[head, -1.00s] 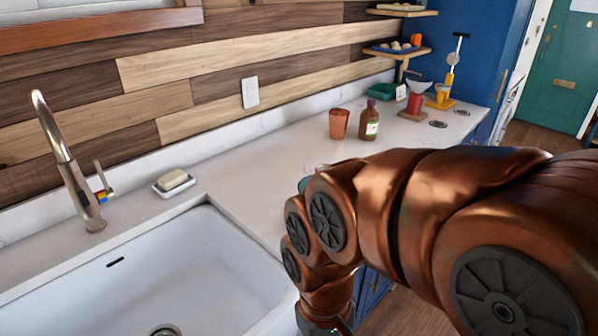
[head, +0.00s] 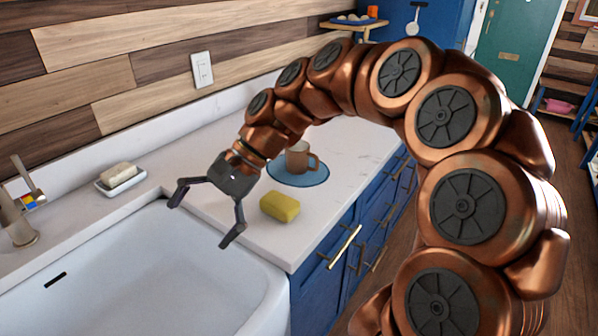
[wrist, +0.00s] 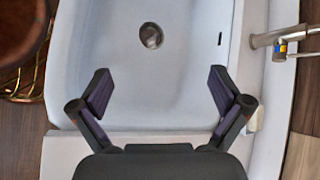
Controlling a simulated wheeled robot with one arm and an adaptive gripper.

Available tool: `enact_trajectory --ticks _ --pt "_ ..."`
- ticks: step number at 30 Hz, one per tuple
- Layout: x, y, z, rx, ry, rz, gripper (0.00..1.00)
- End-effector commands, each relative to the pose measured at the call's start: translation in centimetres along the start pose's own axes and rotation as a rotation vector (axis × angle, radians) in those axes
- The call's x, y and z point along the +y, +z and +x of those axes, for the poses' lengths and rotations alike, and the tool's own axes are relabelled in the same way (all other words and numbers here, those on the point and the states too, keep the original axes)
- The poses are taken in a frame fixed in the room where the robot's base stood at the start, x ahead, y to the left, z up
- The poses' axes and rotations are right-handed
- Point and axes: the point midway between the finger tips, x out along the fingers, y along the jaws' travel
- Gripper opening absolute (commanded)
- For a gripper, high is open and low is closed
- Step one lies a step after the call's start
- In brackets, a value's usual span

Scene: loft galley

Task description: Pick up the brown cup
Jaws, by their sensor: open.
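The brown cup (head: 298,158) stands upright on a round blue mat (head: 300,179) on the white counter in the head view. Its handle points to the right. Part of its left side is close behind my wrist in the picture. My gripper (head: 205,220) is open and empty, with its fingers spread over the counter by the sink's edge, to the left of the cup. In the wrist view my open gripper (wrist: 160,92) is over the white sink, and the cup is not in that view.
A yellow sponge (head: 280,206) lies on the counter in front of the mat. The white sink (head: 150,285) with its faucet (head: 18,215) is at the left. A soap dish (head: 121,181) sits behind the sink. Blue cabinets (head: 345,240) are below the counter.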

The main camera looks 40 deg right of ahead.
Motion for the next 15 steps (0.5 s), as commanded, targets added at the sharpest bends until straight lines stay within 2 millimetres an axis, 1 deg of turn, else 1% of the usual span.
enact_trajectory --ticks 1,2,3,5,6,8,9,11,12,14,15 --pt "-0.6 -2.3 -0.6 -0.024 -0.07 0.068 1.0" --pt "-1.1 -3.2 -1.3 -0.04 -0.11 0.109 1.0" --pt "-1.7 -4.7 -2.3 -0.059 -0.165 0.164 1.0" --pt "-2.3 -7.0 -4.0 -0.09 -0.247 0.246 1.0" --pt "-2.5 -8.6 -5.2 -0.108 -0.301 0.302 1.0" --pt "-2.5 -11.2 -7.1 -0.141 -0.382 0.385 1.0" --pt "-2.2 -12.9 -8.5 -0.163 -0.436 0.438 1.0" --pt "-1.5 -15.7 -10.6 -0.196 -0.516 0.521 1.0" --pt "-0.8 -17.5 -12.1 -0.217 -0.572 0.573 1.0" --pt "0.7 -20.4 -14.3 -0.247 -0.654 0.654 1.0" --pt "1.9 -22.2 -15.7 -0.267 -0.707 0.705 1.0"
